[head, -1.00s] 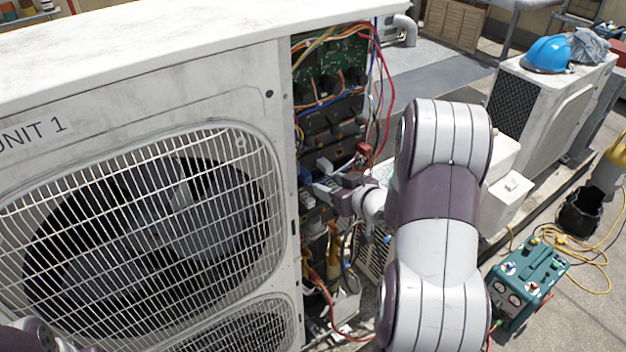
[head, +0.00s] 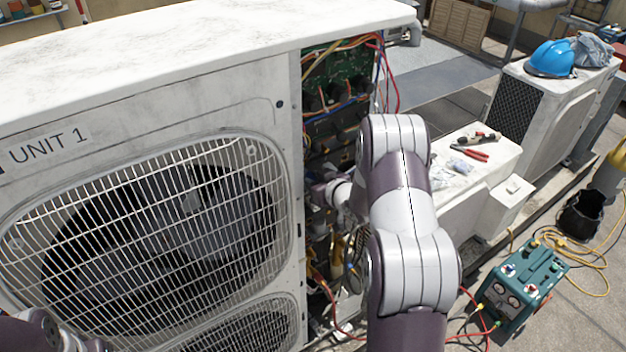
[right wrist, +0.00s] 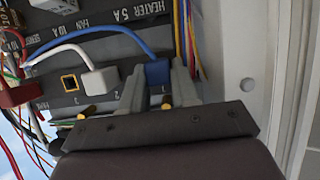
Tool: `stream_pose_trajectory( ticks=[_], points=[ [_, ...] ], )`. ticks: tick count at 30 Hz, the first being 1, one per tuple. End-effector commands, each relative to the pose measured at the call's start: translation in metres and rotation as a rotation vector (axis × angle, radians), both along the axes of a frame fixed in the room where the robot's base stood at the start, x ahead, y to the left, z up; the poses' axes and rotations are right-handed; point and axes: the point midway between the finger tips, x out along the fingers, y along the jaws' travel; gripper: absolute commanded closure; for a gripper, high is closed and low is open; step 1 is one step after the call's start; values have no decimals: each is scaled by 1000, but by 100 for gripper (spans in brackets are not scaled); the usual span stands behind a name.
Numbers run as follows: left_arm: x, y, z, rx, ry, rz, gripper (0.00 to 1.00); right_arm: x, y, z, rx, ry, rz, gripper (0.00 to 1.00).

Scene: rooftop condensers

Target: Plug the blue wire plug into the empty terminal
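In the right wrist view, the blue wire plug (right wrist: 157,73) is between the two grey fingers of my right gripper (right wrist: 158,84), which close against its sides. It sits at the terminal place marked 1; how deep it is seated is hidden. A blue wire (right wrist: 105,32) arcs left from it. A white plug (right wrist: 100,80) fills the place marked 2. An open socket with a brass rim (right wrist: 70,83) shows at place 3. In the head view my right gripper (head: 322,192) is partly hidden at the open side of the unit. Only a part of my left arm shows at bottom left.
The white condenser casing (head: 130,120) edges the opening closely on the left. Loose coloured wires (head: 388,85) hang beside it. A red connector (right wrist: 18,95) is left of the terminals. A white box (head: 470,185) with tools and a green machine (head: 522,280) stand to the right.

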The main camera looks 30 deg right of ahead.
Motion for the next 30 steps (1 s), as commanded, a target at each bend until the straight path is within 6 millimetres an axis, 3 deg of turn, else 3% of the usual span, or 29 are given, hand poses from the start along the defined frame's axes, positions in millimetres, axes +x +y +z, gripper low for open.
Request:
stream_pose_trajectory(
  ticks=[3,4,6,7,19,30],
  points=[
    [0,0,0,0,0,0,57,0,-1,0,0,0,-2,100],
    [0,0,0,0,0,0,57,0,-1,0,0,0,-2,74],
    [0,0,0,0,0,0,57,0,-1,0,0,0,-2,97],
    [0,0,0,0,0,0,57,0,-1,0,0,0,-2,100],
    [0,0,0,0,0,0,57,-2,-1,0,0,0,-3,100],
    [0,0,1,0,0,0,57,-16,-3,0,0,2,-3,100]
  ],
)
